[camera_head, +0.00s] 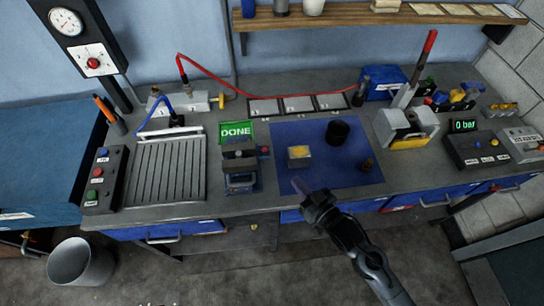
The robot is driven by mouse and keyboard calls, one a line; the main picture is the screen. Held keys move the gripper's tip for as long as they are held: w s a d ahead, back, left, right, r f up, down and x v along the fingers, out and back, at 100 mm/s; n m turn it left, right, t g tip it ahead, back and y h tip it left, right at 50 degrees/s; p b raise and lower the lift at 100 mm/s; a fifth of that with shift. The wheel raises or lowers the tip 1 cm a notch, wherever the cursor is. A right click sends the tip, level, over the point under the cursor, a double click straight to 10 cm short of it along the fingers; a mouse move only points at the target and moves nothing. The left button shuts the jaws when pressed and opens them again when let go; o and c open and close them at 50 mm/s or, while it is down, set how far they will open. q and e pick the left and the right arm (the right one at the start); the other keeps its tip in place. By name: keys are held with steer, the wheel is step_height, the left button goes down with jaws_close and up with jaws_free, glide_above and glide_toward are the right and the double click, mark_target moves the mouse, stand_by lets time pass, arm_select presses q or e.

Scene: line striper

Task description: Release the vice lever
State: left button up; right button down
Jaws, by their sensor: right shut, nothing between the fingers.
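A small grey and blue vice-like fixture (240,168) stands at the front middle of the bench, with a red knob at its right side. To the right, a lever with a red handle (430,42) stands upright and tilted behind a grey and yellow block (407,128). I cannot tell for sure which of these carries the vice lever. My right gripper (300,187) is shut and empty. It is over the front edge of the blue mat (350,175), apart from both fixtures. My left gripper is out of view.
A yellow-topped block (299,156) and a black cylinder (337,132) stand on the mat. A green DONE sign (237,132) stands behind the fixture. A ribbed plate (168,172) and a button box (103,180) are at left. A control box (478,150) reads 0 bar.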

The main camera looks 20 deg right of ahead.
mark_target(264, 149)
steer(key=shift+w, duration=0.1)
steer(key=x, duration=1.4)
